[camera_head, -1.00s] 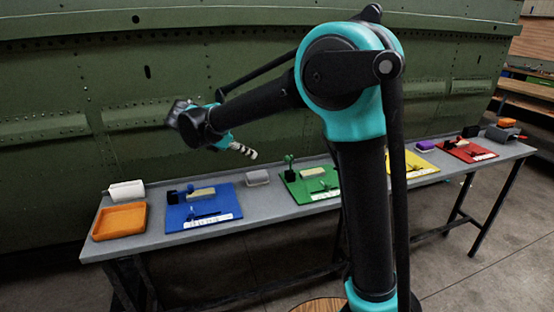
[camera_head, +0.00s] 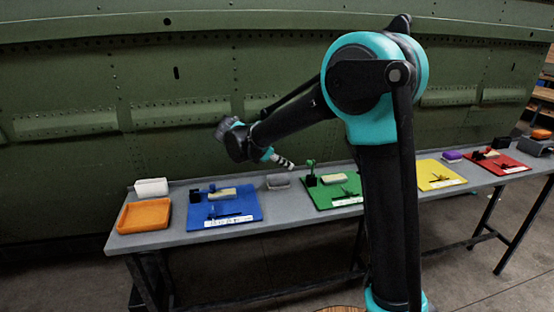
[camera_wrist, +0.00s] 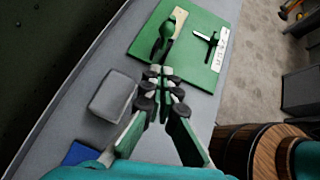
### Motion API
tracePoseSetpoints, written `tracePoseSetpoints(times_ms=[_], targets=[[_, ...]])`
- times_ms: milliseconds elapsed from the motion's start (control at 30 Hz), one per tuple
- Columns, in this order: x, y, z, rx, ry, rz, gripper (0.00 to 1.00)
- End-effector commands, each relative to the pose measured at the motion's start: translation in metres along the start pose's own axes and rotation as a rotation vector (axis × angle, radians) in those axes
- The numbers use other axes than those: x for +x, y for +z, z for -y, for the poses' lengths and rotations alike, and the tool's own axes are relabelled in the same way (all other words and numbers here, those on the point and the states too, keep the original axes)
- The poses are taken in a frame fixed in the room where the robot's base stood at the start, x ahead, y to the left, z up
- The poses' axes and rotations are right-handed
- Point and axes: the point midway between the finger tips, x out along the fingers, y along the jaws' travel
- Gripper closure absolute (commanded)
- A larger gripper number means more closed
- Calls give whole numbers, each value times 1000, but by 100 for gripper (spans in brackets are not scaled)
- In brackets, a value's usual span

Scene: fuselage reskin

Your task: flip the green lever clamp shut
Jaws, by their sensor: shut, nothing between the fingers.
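The green lever clamp (camera_head: 311,172) stands at the left back of the green board (camera_head: 322,200) on the bench. Its knobbed green lever points up. In the wrist view the clamp (camera_wrist: 164,38) is just beyond my fingertips, with its knob toward the top. My gripper (camera_head: 286,163) hangs above the bench, left of the clamp and over the small grey block (camera_head: 278,182). In the wrist view my gripper (camera_wrist: 160,88) is shut with nothing between its fingers. The fingers partly cover the near edge of the board, and I cannot tell their exact distance to the clamp.
A blue board (camera_head: 250,205), a yellow board (camera_head: 425,181) and a red board (camera_head: 515,168) with similar fittings lie along the bench. An orange tray (camera_head: 145,216) and a white box (camera_head: 151,187) are at the left end. The green fuselage wall (camera_head: 200,110) rises behind. A wooden barrel (camera_wrist: 245,150) stands right.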

Motion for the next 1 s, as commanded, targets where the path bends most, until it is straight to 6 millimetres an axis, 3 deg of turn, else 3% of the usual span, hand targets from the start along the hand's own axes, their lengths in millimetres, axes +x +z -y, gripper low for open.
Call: tracePoseSetpoints(times_ms=[100, 333, 1000], targets=[[23, 0, 0, 3, -1, 0, 100], [42, 23, 0, 2, -1, 0, 100], [48, 30, 0, 4, 4, -20, 100]])
